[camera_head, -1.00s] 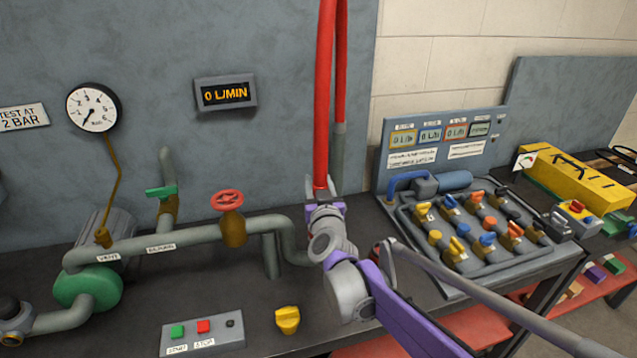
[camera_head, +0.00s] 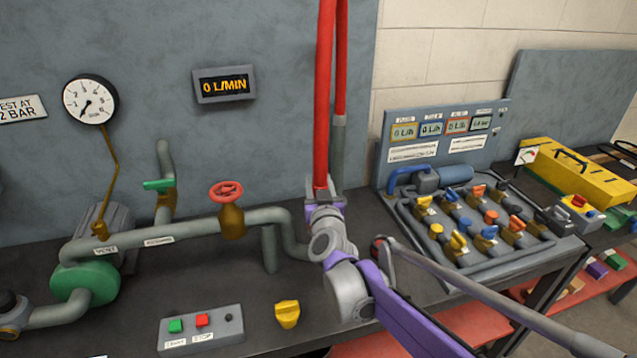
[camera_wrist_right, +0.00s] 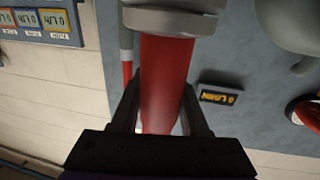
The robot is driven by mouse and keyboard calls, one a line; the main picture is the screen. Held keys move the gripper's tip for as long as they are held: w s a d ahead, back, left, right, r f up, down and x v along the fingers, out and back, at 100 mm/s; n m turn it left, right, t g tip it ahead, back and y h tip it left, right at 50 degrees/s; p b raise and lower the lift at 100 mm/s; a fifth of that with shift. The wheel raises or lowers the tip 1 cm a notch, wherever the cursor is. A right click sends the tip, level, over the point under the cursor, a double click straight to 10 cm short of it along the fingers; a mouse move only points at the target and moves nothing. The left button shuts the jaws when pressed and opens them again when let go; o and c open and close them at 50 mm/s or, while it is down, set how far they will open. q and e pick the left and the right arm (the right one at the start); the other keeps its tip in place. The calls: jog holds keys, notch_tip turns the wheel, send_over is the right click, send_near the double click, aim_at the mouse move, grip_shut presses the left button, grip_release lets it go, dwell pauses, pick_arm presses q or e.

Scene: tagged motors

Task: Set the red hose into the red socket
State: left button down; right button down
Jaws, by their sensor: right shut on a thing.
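My right gripper (camera_head: 323,193) is shut on the red hose (camera_head: 325,90), which rises almost upright from the jaws and out of the top of the head view. In the right wrist view, the fingers of this gripper (camera_wrist_right: 163,115) stand on both sides of the red hose (camera_wrist_right: 166,75), with a grey collar (camera_wrist_right: 172,18) at its end. My right arm hides the hose's lower end in the head view. A second red strand with a grey lower section (camera_head: 338,150) hangs just behind. I cannot make out the red socket. My left gripper is not in view.
Grey pipework (camera_head: 190,232) with a red handwheel (camera_head: 226,190) runs left of my gripper. A valve panel (camera_head: 441,150) stands right. The flow display (camera_head: 224,84) reads 0 L/MIN.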

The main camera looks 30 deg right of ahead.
jog(key=shift+c, duration=1.6)
grip_release()
jog(key=v, duration=1.1)
jog(key=s+a+f+n+g+y+p, duration=0.2)
jog(key=s+a+f+n+y, duration=0.15)
jog(key=a, duration=0.35)
jog(key=s+a+f+n+g+y+p, duration=0.2)
jog(key=s+a+f+g+y, duration=0.15)
jog(key=a+y, duration=0.2)
jog(key=s+f+g+h+p, duration=0.1)
jog(key=s+f+g, duration=0.1)
jog(key=s+f, duration=0.2)
jog(key=s+f+m+g+h+p, duration=0.1)
jog(key=s+f+g, duration=0.2)
jog(key=s, duration=0.7)
jog(key=shift+d+f+g+p, duration=0.35)
jog(key=shift+d+f, duration=0.05)
jog(key=shift+f, duration=0.1)
